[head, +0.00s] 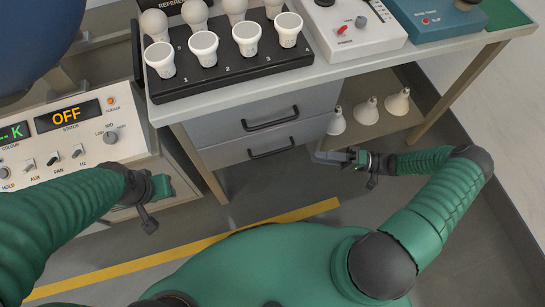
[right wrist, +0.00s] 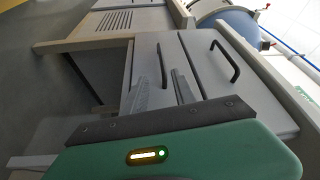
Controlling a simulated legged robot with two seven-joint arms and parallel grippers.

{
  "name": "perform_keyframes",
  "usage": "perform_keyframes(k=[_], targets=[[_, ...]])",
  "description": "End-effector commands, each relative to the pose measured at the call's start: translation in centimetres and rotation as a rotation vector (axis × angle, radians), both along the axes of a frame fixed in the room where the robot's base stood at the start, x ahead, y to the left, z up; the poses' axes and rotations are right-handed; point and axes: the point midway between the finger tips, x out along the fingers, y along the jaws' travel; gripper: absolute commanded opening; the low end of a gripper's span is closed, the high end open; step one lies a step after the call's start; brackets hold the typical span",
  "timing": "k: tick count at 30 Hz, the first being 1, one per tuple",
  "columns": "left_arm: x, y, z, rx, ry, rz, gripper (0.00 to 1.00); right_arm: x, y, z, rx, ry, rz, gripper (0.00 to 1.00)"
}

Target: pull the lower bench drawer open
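The lower bench drawer (head: 237,155) is a grey front under the upper drawer, and it looks closed. Its dark bar handle (head: 272,153) shows in the head view. My right gripper (head: 322,157) is to the right of this handle, near its height and apart from it. In the right wrist view the two grey fingers (right wrist: 160,88) are spread with nothing held. A thin dark bar, which looks like the lower handle (right wrist: 163,65), shows between them, beyond the tips. My left gripper (head: 149,222) hangs in front of the control panel, away from the drawers; its finger gap is unclear.
The upper drawer (head: 225,122) has its own dark handle (head: 270,122), also in the right wrist view (right wrist: 226,62). White bulbs (head: 367,111) stand on a low shelf right of the drawers. A black bulb rack (head: 225,75) is on the benchtop. A bench leg (head: 200,165) stands left.

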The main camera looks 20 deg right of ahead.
Motion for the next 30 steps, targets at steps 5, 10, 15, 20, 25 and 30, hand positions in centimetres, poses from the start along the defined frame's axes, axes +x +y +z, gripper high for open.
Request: perform_keyframes(k=[5, 10, 15, 20, 25, 30], targets=[[0.0, 0.0, -0.4, 0.0, 0.0, 0.001, 0.36, 1.2, 3.9, 0.4, 0.0, 0.004, 0.01, 0.33], [0.0, 0.0, -1.2, 0.0, 0.0, 0.001, 0.36, 2.8, 8.0, 0.5, 0.002, 0.006, 0.011, 0.33], [0.0, 0.0, -2.1, 0.0, 0.0, 0.0, 0.36, 4.2, 11.9, 0.9, 0.001, 0.006, 0.012, 0.33], [0.0, 0.0, -2.5, 0.0, 0.0, 0.0, 0.36, 5.1, 14.2, 1.1, 0.0, 0.007, 0.01, 0.33], [0.0, 0.0, -2.5, 0.0, 0.0, 0.0, 0.36, 5.3, 14.8, 1.3, -0.002, 0.007, 0.008, 0.33], [0.0, 0.0, -2.5, 0.0, 0.0, 0.0, 0.36, 5.3, 14.8, 1.3, -0.001, 0.007, 0.008, 0.33]])
